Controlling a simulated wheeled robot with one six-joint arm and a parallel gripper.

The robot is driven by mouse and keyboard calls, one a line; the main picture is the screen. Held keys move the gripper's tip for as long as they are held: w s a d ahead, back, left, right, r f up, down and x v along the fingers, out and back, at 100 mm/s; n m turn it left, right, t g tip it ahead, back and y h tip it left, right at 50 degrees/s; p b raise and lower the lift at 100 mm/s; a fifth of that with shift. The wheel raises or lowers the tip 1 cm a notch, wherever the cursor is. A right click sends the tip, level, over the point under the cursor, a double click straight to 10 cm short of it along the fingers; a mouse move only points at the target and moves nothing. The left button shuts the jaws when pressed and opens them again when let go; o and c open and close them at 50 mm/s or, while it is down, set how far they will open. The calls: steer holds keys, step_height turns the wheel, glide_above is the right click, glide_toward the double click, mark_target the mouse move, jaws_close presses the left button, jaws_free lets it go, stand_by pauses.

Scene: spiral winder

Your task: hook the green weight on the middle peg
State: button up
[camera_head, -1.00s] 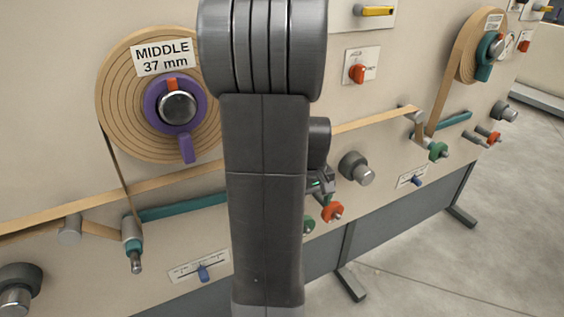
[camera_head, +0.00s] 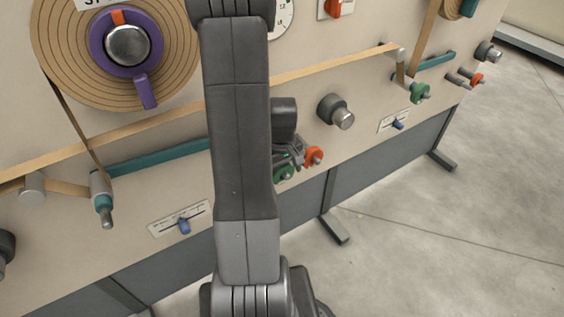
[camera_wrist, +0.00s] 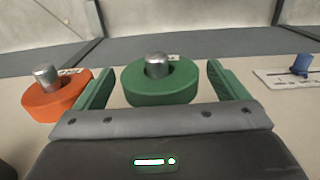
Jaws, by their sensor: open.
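The green weight (camera_wrist: 160,88) is a thick ring on a metal peg (camera_wrist: 158,62) in the wrist view. My gripper (camera_wrist: 159,68) is open, with one green-padded finger on each side of the weight and gaps between. In the head view my gripper (camera_head: 291,153) is at the panel beside my arm, and the green weight (camera_head: 284,174) shows partly below it. At the middle winding station, a teal arm (camera_head: 160,158) has a bare peg (camera_head: 107,216) at its left end. My arm hides part of this station.
An orange weight (camera_wrist: 55,96) sits on a neighbouring peg, close left of my gripper. A blue slider (camera_wrist: 301,65) is at the right. The floor (camera_head: 450,220) is clear.

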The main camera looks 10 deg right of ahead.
steer(key=shift+f, duration=0.65)
steer(key=c, duration=1.2)
steer(key=shift+c, duration=0.4)
steer(key=shift+w+a, duration=0.1)
steer(key=shift+w, duration=0.15)
steer(key=shift+w, duration=0.2)
steer(key=shift+r, duration=0.1)
